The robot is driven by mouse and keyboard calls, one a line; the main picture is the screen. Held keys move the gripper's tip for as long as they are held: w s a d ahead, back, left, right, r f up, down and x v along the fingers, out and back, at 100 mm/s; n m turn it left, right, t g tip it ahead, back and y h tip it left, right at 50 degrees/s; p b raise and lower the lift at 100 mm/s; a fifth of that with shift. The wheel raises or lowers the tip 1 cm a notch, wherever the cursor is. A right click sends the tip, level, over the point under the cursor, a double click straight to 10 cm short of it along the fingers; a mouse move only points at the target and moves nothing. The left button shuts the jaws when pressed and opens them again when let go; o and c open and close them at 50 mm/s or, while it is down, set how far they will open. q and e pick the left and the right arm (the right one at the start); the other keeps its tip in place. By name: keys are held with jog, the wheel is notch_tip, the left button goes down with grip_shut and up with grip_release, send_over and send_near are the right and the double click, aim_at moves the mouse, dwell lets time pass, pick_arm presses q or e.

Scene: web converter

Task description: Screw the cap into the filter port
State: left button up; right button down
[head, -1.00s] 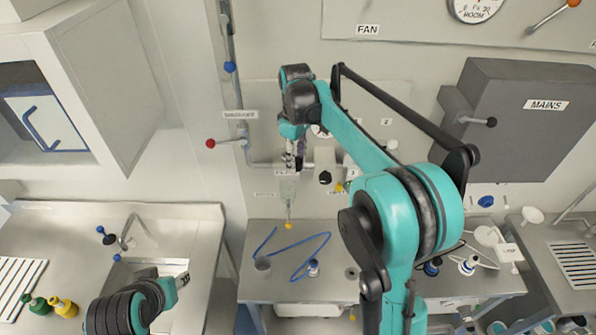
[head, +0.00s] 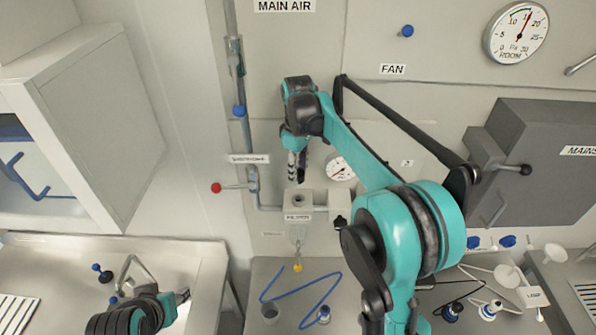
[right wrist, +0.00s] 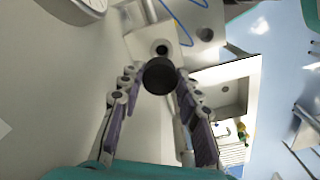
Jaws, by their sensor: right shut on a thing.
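The filter housing (head: 322,199) is a pale block on the wall with a FILTER label and a clear bowl (head: 297,235) under it. Its port (head: 298,199) is a round dark hole in the top, uncovered. My right gripper (head: 297,178) is just above the port, fingers pointing down. In the right wrist view, the black round cap (right wrist: 160,75) sits between the fingertips, and the port (right wrist: 162,47) shows beyond it, offset from the cap. Cap and housing look apart. My left gripper (head: 183,296) is low at the left over the sink; its jaws are too small to read.
A gauge (head: 340,168) is on the wall behind my right arm. A black knob (head: 340,222) is at the housing's right. A red-knobbed lever (head: 216,188) sticks out at the left. A blue hose (head: 300,298) lies on the bench below.

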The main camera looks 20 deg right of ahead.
jog(key=shift+s+f+b, duration=0.2)
jog(key=shift+f+b, duration=0.3)
jog(key=shift+f, duration=0.2)
jog(key=shift+w+f+b, duration=0.1)
jog(key=shift+f+b, duration=1.1)
jog(key=shift+f, duration=0.6)
jog(key=shift+f+b, duration=1.05)
jog(key=shift+f, duration=0.25)
jog(key=c, duration=1.2)
grip_release()
jog(key=shift+o, duration=0.2)
